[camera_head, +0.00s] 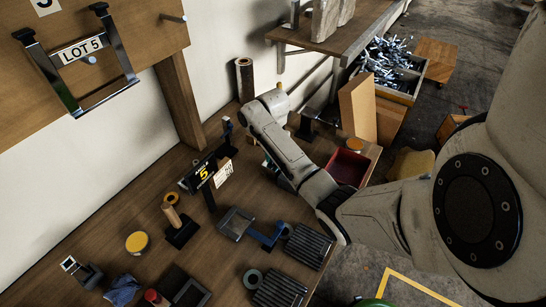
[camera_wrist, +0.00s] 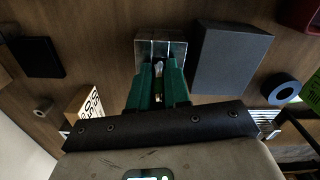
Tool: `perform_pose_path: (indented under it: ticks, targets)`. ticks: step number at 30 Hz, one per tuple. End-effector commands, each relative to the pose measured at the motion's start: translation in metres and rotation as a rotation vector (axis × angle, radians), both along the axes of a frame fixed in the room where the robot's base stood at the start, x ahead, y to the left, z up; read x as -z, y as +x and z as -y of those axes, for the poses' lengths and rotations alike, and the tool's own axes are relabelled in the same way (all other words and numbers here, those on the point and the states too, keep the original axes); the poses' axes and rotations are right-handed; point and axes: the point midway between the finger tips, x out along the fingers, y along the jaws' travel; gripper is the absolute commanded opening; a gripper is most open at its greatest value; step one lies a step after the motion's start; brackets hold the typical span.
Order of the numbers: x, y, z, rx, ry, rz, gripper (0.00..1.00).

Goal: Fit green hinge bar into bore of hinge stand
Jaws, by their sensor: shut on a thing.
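My gripper (camera_wrist: 158,88) shows in the wrist view with two dark green fingers close together. A small pale and yellow-green piece shows between them; I take it for the green hinge bar (camera_wrist: 157,97), mostly hidden by the fingers. A silvery metal block with a dark gap in its middle (camera_wrist: 174,48), likely the hinge stand, lies straight beyond the fingertips. The fingers overlap its near edge in the picture; I cannot tell whether they touch. Its bore is not clear to see. In the head view my arm reaches to the back of the bench and hides the gripper.
In the wrist view a dark grey block (camera_wrist: 230,58) stands close right of the fingers, with a blue ring (camera_wrist: 280,88) further right. A numbered card (camera_wrist: 92,104) is at the left. In the head view a red tray (camera_head: 347,168) and black sign (camera_head: 202,173) flank my arm.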

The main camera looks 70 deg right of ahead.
Motion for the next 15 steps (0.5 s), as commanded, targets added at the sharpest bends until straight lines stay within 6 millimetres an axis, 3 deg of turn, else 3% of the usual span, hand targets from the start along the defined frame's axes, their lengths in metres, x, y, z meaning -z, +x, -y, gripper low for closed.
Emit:
perform_pose_path:
  ticks: [3,4,11,15]
  targets:
    - [0.0037,0.0001,-0.0002,0.0,0.0,0.0,0.0]
    - [0.003,0.0001,-0.0002,0.0,0.0,0.0,0.19]
    - [0.0029,0.0,-0.0002,0.0,0.0,0.0,0.41]
    - [0.0029,0.0,-0.0002,0.0,0.0,0.0,0.42]
